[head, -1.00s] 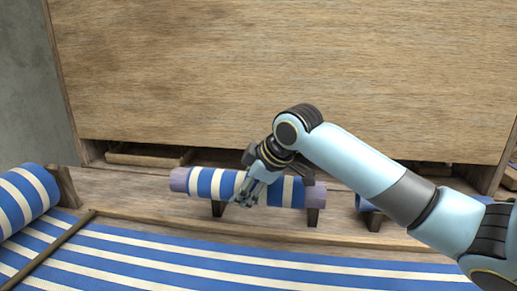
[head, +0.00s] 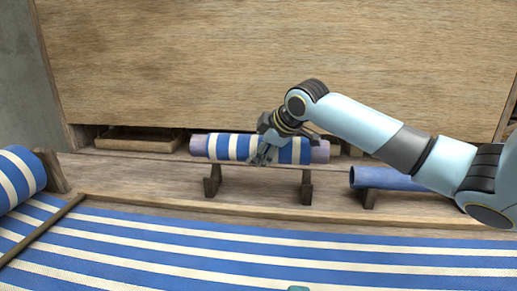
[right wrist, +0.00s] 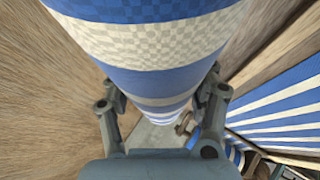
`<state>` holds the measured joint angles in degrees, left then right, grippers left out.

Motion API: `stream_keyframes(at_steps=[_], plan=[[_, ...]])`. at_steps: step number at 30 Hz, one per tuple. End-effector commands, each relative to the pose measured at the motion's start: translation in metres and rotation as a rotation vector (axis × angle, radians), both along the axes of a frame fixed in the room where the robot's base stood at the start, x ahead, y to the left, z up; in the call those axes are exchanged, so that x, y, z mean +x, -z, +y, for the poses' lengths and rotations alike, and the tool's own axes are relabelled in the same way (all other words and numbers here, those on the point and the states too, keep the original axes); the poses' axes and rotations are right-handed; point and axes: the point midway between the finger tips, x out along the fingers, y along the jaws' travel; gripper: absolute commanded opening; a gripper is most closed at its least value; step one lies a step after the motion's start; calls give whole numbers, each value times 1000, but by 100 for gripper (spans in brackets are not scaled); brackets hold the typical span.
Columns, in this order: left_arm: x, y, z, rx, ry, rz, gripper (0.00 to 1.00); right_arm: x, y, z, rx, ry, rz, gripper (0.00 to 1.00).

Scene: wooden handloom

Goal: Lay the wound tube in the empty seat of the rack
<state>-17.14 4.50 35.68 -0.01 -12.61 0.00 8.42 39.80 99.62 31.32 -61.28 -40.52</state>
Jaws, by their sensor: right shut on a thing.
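The wound tube (head: 240,147), a roll with blue and white stripes and bare purplish ends, lies level across the head view. My right gripper (head: 264,156) is shut around it, right of its middle. In the right wrist view, the striped tube (right wrist: 150,50) passes between the two fingers (right wrist: 162,100). Below the tube stand two wooden rack supports, left (head: 212,182) and right (head: 306,188), with no other tube on them. Their tops show just under the roll; I cannot tell whether it touches them. My left gripper is not in view.
A plain blue tube (head: 380,179) lies on another support (head: 370,198) to the right, partly behind my arm. Striped cloth (head: 200,255) spreads in front, with a striped roll (head: 20,175) at left. A tall wooden board (head: 180,60) stands behind.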

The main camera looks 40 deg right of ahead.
Motion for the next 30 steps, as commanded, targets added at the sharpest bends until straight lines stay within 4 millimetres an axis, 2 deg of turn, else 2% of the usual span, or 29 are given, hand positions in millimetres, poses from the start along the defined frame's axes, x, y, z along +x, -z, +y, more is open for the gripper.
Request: stream_keyframes(at_steps=[1,7,18,29,30], plan=[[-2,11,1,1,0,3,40,0,10,0,-1,-1,-1,11],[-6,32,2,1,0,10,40,0,29,0,-1,-1,-1,11],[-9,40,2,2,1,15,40,1,60,0,1,0,-3,11],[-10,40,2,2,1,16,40,1,63,0,0,0,-3,11],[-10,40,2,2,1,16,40,1,63,0,0,0,-3,64]])
